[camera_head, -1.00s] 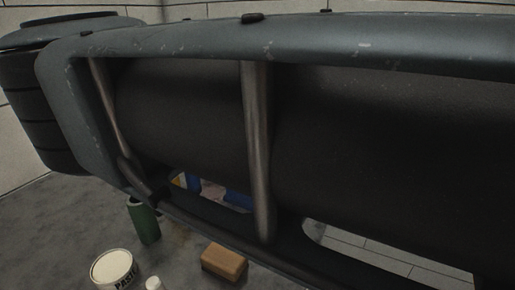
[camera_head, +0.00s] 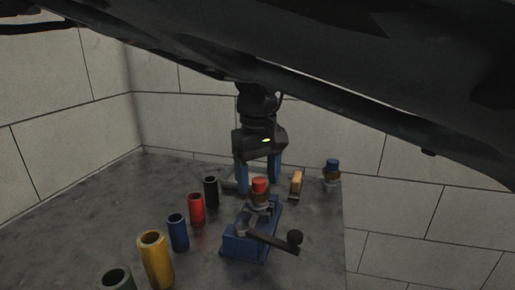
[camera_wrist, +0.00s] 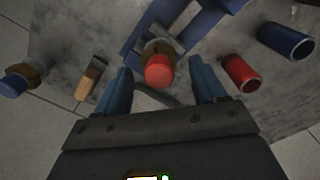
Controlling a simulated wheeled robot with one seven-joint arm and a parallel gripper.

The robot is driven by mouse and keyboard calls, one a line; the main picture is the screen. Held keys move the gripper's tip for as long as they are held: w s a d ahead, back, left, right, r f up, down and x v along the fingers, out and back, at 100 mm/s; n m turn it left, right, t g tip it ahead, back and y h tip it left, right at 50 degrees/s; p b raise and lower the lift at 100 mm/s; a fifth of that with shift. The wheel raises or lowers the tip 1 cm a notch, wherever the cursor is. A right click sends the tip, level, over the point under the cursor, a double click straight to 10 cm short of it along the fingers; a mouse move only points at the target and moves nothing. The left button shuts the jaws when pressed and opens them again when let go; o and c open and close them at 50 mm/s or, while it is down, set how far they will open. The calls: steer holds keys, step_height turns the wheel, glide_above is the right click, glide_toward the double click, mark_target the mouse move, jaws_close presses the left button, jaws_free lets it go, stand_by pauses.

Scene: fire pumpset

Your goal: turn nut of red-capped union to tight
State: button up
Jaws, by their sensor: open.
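The red-capped union (camera_head: 259,187) stands upright in the blue vise (camera_head: 240,245), with a brass-coloured nut below its red cap. In the wrist view the red cap (camera_wrist: 159,72) is near the middle, between the fingertips. My gripper (camera_head: 258,184) points down with its blue fingers apart, at or just behind the union in the head view. The wrist view shows my gripper (camera_wrist: 162,72) open, one finger on each side of the cap with gaps between. The nut is partly hidden under the cap there. I cannot tell whether a finger touches it.
A blue-capped union (camera_head: 332,172) and a tan-handled tool (camera_head: 297,184) are to the right. The vise handle (camera_head: 272,241) sticks out in front.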

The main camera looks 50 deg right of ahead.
steer(key=shift+f, duration=1.05)
steer(key=c, duration=1.1)
